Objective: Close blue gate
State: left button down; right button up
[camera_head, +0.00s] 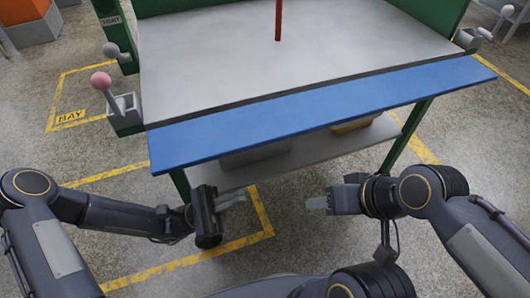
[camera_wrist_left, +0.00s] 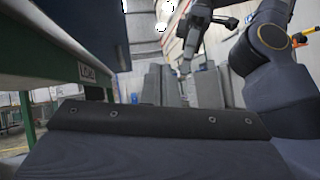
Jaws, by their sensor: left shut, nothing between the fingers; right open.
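The blue gate (camera_head: 320,112) is a long flat blue panel along the front edge of the grey-topped table (camera_head: 290,45). It lies folded outward from the tabletop, with a dark seam between them. In the left wrist view a dark blue panel (camera_wrist_left: 92,36), likely the same gate, shows at upper left. My left gripper (camera_head: 238,197) is shut and empty, below and in front of the gate, apart from it. My right gripper (camera_head: 313,203) is open and empty, also in front of the gate and apart from it. Its finger gap is hard to see.
A pink-knobbed lever (camera_head: 102,84) and a grey-knobbed lever (camera_head: 113,52) stand at the table's left side. Another grey lever (camera_head: 482,34) is at the right corner. A red rod (camera_head: 278,20) hangs over the tabletop. A lower shelf (camera_head: 300,152) sits beneath the gate.

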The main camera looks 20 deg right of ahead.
pick_arm(q)
jog(key=w+d+r+n+t+h+b, duration=0.1)
jog(key=w+d+r+n+t+h, duration=0.1)
jog(key=d+r+n+t, duration=0.4)
notch_tip(320, 180, up, 3)
jog(key=shift+w+d+r+t+h+b, duration=0.1)
jog(key=shift+w+d+t+h+b, duration=0.3)
jog(key=shift+d, duration=0.65)
